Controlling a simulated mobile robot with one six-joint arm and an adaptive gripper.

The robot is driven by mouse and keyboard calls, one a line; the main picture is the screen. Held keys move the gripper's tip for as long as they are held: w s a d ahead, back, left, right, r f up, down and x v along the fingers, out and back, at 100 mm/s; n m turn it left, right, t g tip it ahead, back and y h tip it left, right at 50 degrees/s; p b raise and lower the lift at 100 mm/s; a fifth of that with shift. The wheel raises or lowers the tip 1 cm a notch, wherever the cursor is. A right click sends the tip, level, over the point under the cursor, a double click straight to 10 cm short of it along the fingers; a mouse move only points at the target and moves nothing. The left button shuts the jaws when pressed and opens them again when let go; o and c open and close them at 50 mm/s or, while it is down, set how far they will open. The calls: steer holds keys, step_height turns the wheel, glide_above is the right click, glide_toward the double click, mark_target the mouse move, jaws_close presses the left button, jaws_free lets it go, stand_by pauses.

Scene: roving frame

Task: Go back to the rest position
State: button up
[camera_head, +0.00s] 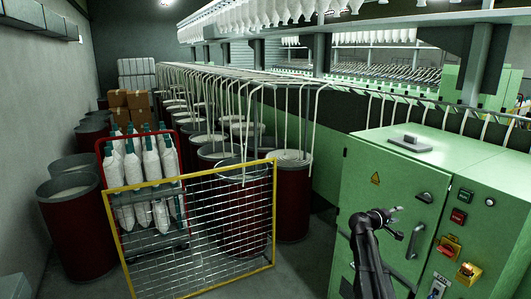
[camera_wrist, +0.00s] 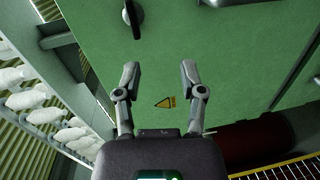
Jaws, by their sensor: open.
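My gripper (camera_head: 393,222) is in front of the green cabinet (camera_head: 393,170) in the head view, close to its door handle (camera_head: 416,241). In the wrist view my gripper (camera_wrist: 158,92) has its two fingers spread apart with nothing between them. The green cabinet door (camera_wrist: 235,55) lies beyond the fingertips. A yellow warning triangle (camera_wrist: 165,103) shows on the door between the fingers. A black rotary knob (camera_wrist: 132,18) shows above the left finger. I cannot tell whether the fingers touch the door.
A yellow-framed mesh barrier (camera_head: 190,292) stands on the floor left of the cabinet. Behind it are a red rack (camera_head: 100,150) of white bobbins and several dark red drums (camera_head: 78,240). Switches and red buttons (camera_head: 457,215) sit on the cabinet's right face. A grey wall (camera_head: 35,110) bounds the left.

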steer(key=s+a+f+m+g+y, duration=0.1)
steer(key=s+a+f+g+y, duration=0.1)
steer(key=s+a+f+y, duration=0.3)
steer(key=s+a+f+m+g+y, duration=0.1)
steer(key=s+a+f+y, duration=0.4)
steer(key=s+a, duration=0.8)
steer(key=s+a+f+m+g+y, duration=0.1)
steer(key=s+a+f+g+y, duration=0.2)
steer(key=s+a, duration=0.7)
steer(key=a+f+y, duration=0.2)
steer(key=a+f, duration=0.1)
steer(key=a, duration=0.1)
steer(key=shift+a+m+g, duration=0.3)
steer(key=shift+m+g, duration=0.1)
steer(key=shift+f, duration=0.1)
